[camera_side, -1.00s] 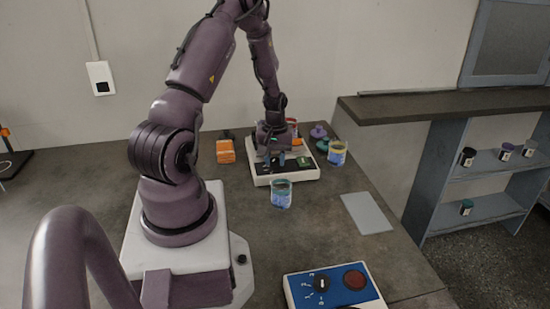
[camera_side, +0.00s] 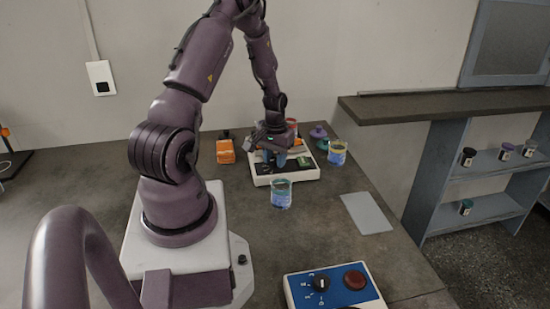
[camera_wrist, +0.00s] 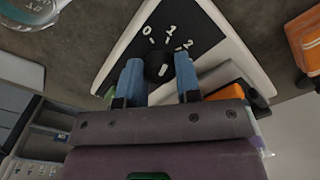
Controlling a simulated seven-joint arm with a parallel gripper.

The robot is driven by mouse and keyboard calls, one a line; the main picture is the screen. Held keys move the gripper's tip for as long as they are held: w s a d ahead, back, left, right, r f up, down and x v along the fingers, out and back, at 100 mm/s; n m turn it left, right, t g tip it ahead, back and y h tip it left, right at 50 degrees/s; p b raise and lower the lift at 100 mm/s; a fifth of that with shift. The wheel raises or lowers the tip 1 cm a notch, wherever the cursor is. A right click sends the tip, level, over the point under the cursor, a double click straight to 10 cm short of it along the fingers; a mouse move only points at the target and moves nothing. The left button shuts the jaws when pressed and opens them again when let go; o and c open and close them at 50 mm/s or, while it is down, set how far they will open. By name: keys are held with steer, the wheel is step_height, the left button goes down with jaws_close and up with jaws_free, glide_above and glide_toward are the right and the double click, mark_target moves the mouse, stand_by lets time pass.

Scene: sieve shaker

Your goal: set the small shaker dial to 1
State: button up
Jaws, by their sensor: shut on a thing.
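The small shaker (camera_side: 308,174) is a white box with a dark panel at the back of the table. In the wrist view its dark panel (camera_wrist: 190,22) carries the white marks 0, 1 and 2 around a round black dial (camera_wrist: 154,62). A short white mark sits on the dial's lower right; I cannot tell for certain which number the dial is set to. My gripper (camera_wrist: 158,64) has its two blue fingers on either side of the dial and is shut on it. In the side view my gripper (camera_side: 281,158) hides the dial.
An orange block (camera_side: 225,151) lies left of the shaker. Glass beakers stand in front (camera_side: 281,195) and to the right (camera_side: 337,154), near a purple-topped item (camera_side: 318,133). A grey plate (camera_side: 366,213) lies at right. A blue-panelled box (camera_side: 333,292) with another dial and red button is at front.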

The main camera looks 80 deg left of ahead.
mark_target(274, 161)
steer(key=o, duration=0.9)
step_height(274, 161, up, 13)
stand_by(0.4)
steer(key=s+d+r+m+t, duration=0.1)
steer(key=d+r, duration=0.4)
steer(key=d, duration=0.5)
steer(key=s+d+r+m+t, duration=0.1)
steer(key=d+r+m, duration=0.4)
steer(key=d, duration=0.5)
steer(key=s+d+r+m+t, duration=0.1)
steer(key=d+r+m+t, duration=0.2)
steer(key=d+r, duration=0.4)
steer(key=shift+d+r+m+t, duration=0.1)
steer(key=shift+d+m+t, duration=0.3)
steer(key=shift+d, duration=1.55)
